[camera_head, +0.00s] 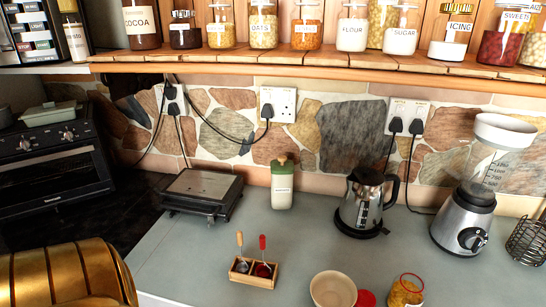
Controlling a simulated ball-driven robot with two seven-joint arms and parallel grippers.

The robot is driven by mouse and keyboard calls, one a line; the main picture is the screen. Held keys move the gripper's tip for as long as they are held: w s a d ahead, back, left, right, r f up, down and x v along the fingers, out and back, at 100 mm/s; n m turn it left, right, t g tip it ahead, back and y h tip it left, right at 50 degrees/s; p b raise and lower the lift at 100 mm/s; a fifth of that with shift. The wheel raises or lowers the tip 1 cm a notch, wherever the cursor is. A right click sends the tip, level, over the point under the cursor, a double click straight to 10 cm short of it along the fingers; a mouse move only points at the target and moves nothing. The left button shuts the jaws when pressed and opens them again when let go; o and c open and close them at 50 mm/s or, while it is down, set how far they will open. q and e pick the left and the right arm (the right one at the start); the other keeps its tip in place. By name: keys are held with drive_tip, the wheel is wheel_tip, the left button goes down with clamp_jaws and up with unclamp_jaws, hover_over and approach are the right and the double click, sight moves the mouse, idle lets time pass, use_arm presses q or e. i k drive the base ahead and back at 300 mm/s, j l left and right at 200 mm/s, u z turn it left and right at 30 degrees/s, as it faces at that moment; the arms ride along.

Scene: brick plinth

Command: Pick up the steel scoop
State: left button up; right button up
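A small two-part wooden holder (252,281) stands on the grey counter near the lower middle. In its left compartment stands a tool with a light wooden handle (239,239) and a shiny grey metal head (242,266), which looks like the steel scoop. Its lower end is hidden inside the holder. In the right compartment stands a similar tool with a red handle (262,243) and a dark red head (263,270). Both lean close to upright. Neither of my grippers is in view.
A cream bowl (333,289), red lid (366,298) and small jar (405,291) sit right of the holder. Behind are a flat press (202,191), green canister (282,182) and kettle (362,203). A gold ribbed object (62,272) fills the lower left. Counter left of the holder is clear.

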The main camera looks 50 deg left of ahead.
sight(242, 267)
drive_tip(key=k+j+u, duration=0.1)
drive_tip(key=u, duration=1.5)
drive_tip(key=z, duration=1.35)
drive_tip(key=u, duration=1.4)
drive_tip(key=k+j, duration=0.05)
